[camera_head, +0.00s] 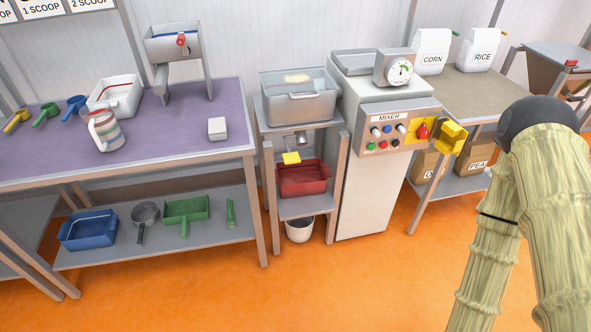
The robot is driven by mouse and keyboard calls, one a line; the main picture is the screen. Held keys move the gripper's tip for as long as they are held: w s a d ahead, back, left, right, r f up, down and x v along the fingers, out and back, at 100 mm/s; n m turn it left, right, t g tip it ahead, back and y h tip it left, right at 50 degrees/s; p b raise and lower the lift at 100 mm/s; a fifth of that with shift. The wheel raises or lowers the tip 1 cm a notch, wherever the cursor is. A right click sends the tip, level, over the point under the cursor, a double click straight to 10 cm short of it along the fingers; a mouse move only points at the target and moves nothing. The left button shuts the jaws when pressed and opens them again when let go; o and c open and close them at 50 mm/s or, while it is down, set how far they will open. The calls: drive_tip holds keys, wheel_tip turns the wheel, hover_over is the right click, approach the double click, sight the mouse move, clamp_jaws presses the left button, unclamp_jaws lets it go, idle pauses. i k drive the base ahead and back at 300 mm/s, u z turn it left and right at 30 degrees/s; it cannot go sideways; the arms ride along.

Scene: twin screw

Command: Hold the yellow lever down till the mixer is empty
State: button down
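The mixer's grey metal tub (300,108) stands on a narrow stand left of the tall white cabinet, with a small pale yellow patch of material inside. The yellow lever (291,158) sticks out under the tub, below a short spout (301,138). Nothing touches the lever. A red tray (302,185) sits on the shelf beneath it. No stream of material shows between spout and tray, and the tray's contents are too small to tell. My arm, in a pale streaked sleeve with a dark round joint, fills the right side. My gripper is not in view.
The panel marked MIXER (395,128) has several coloured buttons, a red knob (422,131) and an open yellow cover (450,137). A dial scale (396,68) stands on the cabinet. A white bucket (299,229) is under the stand. The orange floor in front is clear.

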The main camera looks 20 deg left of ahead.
sight(291, 158)
drive_tip(key=u, duration=1.05)
drive_tip(key=i, duration=0.8)
drive_tip(key=z, duration=0.1)
